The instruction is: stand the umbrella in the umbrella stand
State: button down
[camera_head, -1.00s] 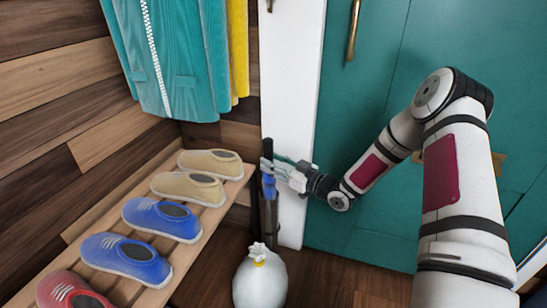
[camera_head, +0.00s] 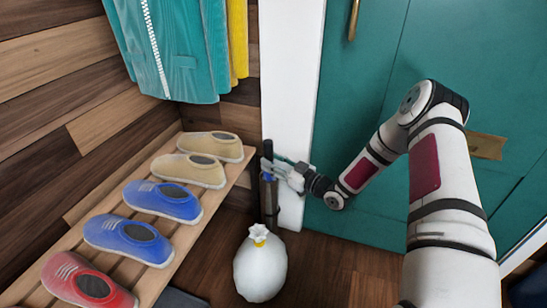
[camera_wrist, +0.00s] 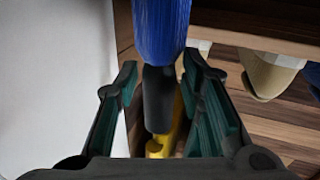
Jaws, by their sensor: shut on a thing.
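The umbrella has a black handle (camera_head: 267,149) and a blue canopy (camera_wrist: 162,28). It stands near upright by the white door frame. My gripper (camera_head: 279,168) reaches it from the right and is shut on it, around the dark handle just by the blue canopy in the wrist view (camera_wrist: 159,90). The umbrella stand (camera_head: 269,205) is a narrow dark grey cylinder directly below. Only a short bit of blue shows above its rim, and the lower canopy appears to be inside. The tip is hidden.
A white tied sack (camera_head: 260,267) stands on the floor in front of the stand. A slatted shoe rack (camera_head: 176,239) with several shoes is at the left. Teal and yellow coats (camera_head: 192,45) hang above. A teal door (camera_head: 365,225) is behind my arm.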

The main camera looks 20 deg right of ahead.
jog(key=shift+s+f, duration=0.15)
jog(key=shift+f, duration=1.65)
jog(key=shift+s+f, duration=0.1)
jog(key=shift+f, duration=1.7)
jog(key=c, duration=1)
grip_release()
jog(key=shift+f, duration=0.1)
jog(key=shift+o, duration=0.2)
jog(key=shift+s, duration=0.1)
send_near(273, 179)
notch_tip(273, 179, up, 2)
jog(key=w+a, duration=0.1)
jog(key=w, duration=0.1)
jog(key=shift+w, duration=0.1)
